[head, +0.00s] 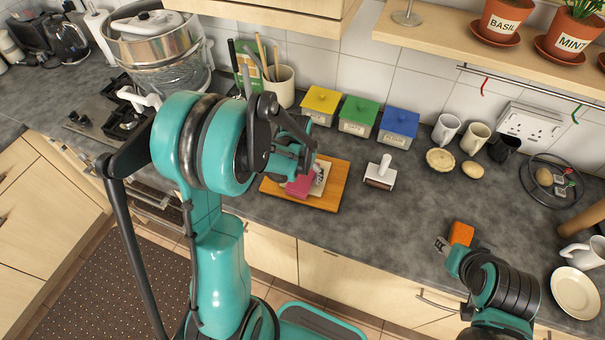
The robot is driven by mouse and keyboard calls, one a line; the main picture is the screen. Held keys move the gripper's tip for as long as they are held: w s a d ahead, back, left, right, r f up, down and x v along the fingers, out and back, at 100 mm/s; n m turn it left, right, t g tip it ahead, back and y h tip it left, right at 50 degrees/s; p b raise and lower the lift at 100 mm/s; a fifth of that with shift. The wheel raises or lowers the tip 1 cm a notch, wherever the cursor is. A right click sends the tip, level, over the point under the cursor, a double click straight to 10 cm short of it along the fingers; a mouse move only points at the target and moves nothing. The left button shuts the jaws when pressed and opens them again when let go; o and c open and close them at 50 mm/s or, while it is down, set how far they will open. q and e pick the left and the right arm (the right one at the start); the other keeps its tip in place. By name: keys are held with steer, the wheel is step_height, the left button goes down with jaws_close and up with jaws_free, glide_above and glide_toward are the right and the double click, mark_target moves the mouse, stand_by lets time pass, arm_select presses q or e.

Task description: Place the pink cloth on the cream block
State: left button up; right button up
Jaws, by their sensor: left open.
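The pink cloth (300,187) is a small pink patch at the wooden board, just below my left gripper. The cream block (321,184) shows beside and partly behind it, with dark marks on its face. The cloth overlaps the block's left side in the picture; I cannot tell how much of it rests on the block. My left gripper (308,166) is open, right above the cloth, and hides part of both. My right gripper (443,245) is low at the counter's front edge, away from both; its jaws are too small to read.
A wooden board (331,197) lies under the cloth and block. A white-handled brush (381,173) stands to its right. An orange block (461,233) is beside my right gripper. Yellow, green and blue canisters (358,116) line the wall. The counter between brush and orange block is clear.

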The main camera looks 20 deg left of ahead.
arm_select(q)
steer(key=shift+r, duration=0.1)
steer(key=shift+r+p, duration=0.25)
steer(key=shift+p, duration=0.05)
step_height(320, 180, up, 11)
steer(key=s+p, duration=0.2)
steer(key=p, duration=0.1)
steer(key=s+d+r+t, duration=0.2)
steer(key=s+d+r, duration=0.1)
steer(key=s, duration=0.3)
steer(key=s+d+r+t, duration=0.3)
steer(key=s+r, duration=0.2)
steer(key=s, duration=0.1)
steer(key=shift+d+m, duration=0.3)
steer(key=shift+d, duration=0.05)
steer(key=shift+f+b, duration=0.15)
steer(key=shift+b, duration=0.15)
step_height(320, 180, down, 13)
steer(key=b, duration=1.3)
steer(key=shift+f, duration=0.2)
